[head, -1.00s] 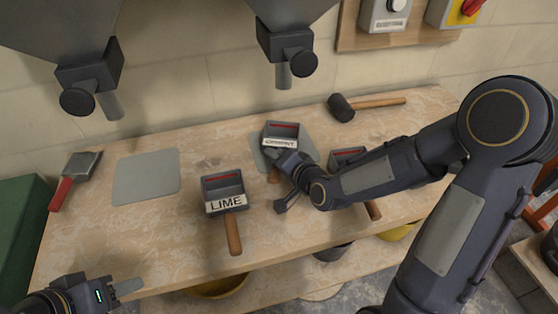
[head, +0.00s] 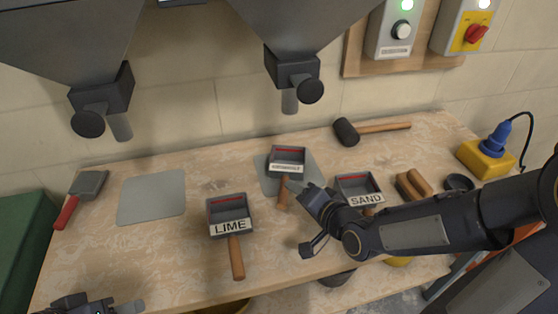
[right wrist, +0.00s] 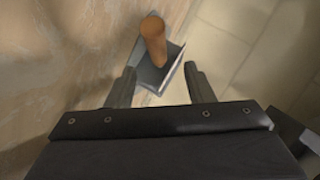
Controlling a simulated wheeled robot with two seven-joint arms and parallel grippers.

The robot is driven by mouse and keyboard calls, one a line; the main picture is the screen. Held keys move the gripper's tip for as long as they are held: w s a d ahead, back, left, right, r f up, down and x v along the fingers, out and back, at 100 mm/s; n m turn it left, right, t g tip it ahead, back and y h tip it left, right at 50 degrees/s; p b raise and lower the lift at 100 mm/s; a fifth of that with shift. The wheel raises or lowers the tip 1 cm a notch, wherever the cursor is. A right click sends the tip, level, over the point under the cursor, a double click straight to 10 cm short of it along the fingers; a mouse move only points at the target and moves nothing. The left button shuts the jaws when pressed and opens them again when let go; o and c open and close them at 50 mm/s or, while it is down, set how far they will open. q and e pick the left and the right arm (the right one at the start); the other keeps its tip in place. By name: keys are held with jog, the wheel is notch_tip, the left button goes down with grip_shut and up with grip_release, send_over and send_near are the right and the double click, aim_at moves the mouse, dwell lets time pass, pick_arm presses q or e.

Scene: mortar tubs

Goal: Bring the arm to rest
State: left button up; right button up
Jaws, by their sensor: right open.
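My right gripper (head: 305,219) is open and empty over the bench, to the right of the middle scoop's wooden handle. This scoop (head: 287,154) lies on a grey mat; its label is hard to read now. In the right wrist view, a scoop's wooden handle (right wrist: 153,42) shows beyond and between the open fingers (right wrist: 161,88), apart from them. The LIME scoop (head: 229,210) lies left of the gripper. The SAND scoop (head: 357,185) lies behind my right forearm, its handle mostly hidden. My left gripper (head: 125,307) is barely in view at the bottom left.
An empty grey mat (head: 152,198) and a red-handled tool (head: 80,196) lie on the left. A mallet (head: 372,130) lies at the back. Two hopper outlets (head: 103,103) hang above the bench. A yellow box with a blue plug (head: 487,155) stands at the right.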

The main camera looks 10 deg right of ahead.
jog(key=shift+s+d+r+p, duration=0.2)
jog(key=shift+r+p, duration=0.1)
jog(key=shift+r, duration=0.1)
jog(key=s+d+r+n+g+p, duration=0.2)
jog(key=s+r+n+g+p, duration=0.1)
jog(key=s, duration=0.7)
jog(key=s+d+r+n+g+p, duration=0.2)
jog(key=s+r+n+g+p, duration=0.2)
jog(key=s+r, duration=0.4)
jog(key=shift+s+h+p, duration=0.3)
jog(key=shift+s+p, duration=0.3)
jog(key=shift+s, duration=0.3)
